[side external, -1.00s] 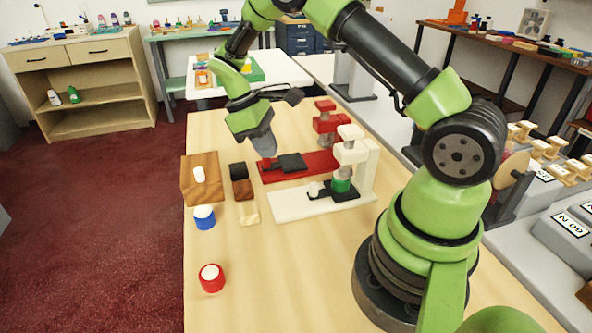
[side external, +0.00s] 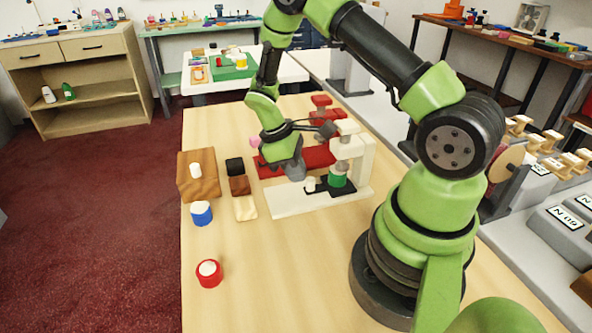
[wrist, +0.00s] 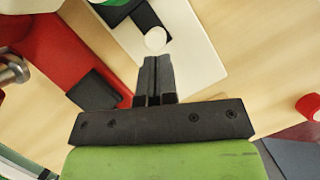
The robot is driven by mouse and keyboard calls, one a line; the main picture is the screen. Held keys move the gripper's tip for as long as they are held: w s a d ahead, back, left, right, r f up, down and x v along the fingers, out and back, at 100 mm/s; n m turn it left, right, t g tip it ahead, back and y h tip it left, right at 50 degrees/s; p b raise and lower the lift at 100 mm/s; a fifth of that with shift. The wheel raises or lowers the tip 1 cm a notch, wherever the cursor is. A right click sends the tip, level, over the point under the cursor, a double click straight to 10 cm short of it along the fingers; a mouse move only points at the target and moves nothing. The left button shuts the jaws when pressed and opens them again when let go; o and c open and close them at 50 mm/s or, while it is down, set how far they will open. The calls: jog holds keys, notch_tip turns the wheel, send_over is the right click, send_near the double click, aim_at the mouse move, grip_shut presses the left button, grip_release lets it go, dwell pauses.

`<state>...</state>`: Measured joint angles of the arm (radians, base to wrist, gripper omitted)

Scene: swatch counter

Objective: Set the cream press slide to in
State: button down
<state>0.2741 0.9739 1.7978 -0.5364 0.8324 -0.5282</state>
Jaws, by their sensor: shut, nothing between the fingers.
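The cream press (side external: 363,168) stands on a long cream base (side external: 280,203) on the table. Its black slide (side external: 346,190) carries a green cylinder (side external: 338,177) below the press head, and a round white knob (side external: 310,184) sits at the slide's left end. In the wrist view, the knob (wrist: 155,39) lies just beyond my fingertips, with part of the black slide (wrist: 150,20) beside it. My gripper (side external: 297,177) is shut and empty, pointing down just left of the knob; its fingers (wrist: 155,62) are together. I cannot tell whether they touch the knob.
A red press (side external: 322,118) stands behind, its red base (side external: 318,157) partly hidden by my gripper; its black slide plate shows in the wrist view (wrist: 94,90). Left are a wooden block (side external: 199,176), small swatches (side external: 240,185), a blue jar (side external: 201,213) and a red jar (side external: 209,273).

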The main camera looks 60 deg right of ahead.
jog(key=shift+s+d, duration=0.65)
jog(key=shift+s, duration=0.35)
jog(key=shift+f, duration=0.1)
